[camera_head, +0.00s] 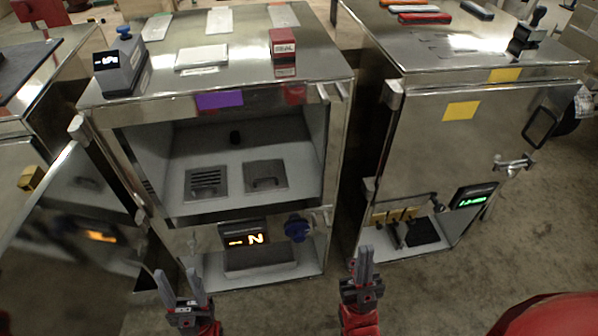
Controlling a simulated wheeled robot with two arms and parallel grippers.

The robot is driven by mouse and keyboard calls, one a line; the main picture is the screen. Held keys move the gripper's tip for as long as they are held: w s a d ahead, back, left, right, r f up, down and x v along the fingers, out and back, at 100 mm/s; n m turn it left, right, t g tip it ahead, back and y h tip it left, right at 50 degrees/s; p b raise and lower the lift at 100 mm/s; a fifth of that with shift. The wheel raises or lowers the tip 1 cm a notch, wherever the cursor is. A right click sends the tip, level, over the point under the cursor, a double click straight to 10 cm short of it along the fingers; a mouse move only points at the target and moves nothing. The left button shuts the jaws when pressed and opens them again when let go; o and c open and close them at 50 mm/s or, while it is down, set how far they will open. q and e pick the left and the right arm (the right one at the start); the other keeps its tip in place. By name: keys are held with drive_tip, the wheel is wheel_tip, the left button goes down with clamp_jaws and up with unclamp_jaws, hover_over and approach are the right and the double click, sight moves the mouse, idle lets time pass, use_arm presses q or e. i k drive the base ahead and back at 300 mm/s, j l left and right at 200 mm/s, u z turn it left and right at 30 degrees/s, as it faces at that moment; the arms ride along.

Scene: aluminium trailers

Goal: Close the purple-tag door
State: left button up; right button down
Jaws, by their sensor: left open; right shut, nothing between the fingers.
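The purple tag (219,99) is on the top front frame of the middle metal cabinet (335,130). My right gripper (362,250) is shut and empty, in front of the gap by the right cabinet.
A right cabinet (430,160) with yellow tags has its upper door shut. Another cabinet (40,75) stands far left. A display (245,238) and blue knob (297,227) sit below the open compartment. A red rounded object (550,315) is bottom right. Concrete floor shows between.

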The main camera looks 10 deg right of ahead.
sight(72, 257)
drive_tip(key=u, duration=0.4)
drive_tip(key=k+u, duration=0.15)
drive_tip(key=u, duration=0.25)
drive_tip(key=j+u, duration=0.1)
drive_tip(key=u, duration=0.3)
drive_tip(key=k+j+u, duration=0.1)
drive_tip(key=u, duration=0.25)
drive_tip(key=k+j, duration=0.1)
drive_tip(key=j, duration=0.3)
drive_tip(key=k+j+z, duration=0.15)
drive_tip(key=j, duration=0.55)
drive_tip(key=k+j+z, duration=0.1)
drive_tip(key=j, duration=0.3)
drive_tip(key=k, duration=0.05)
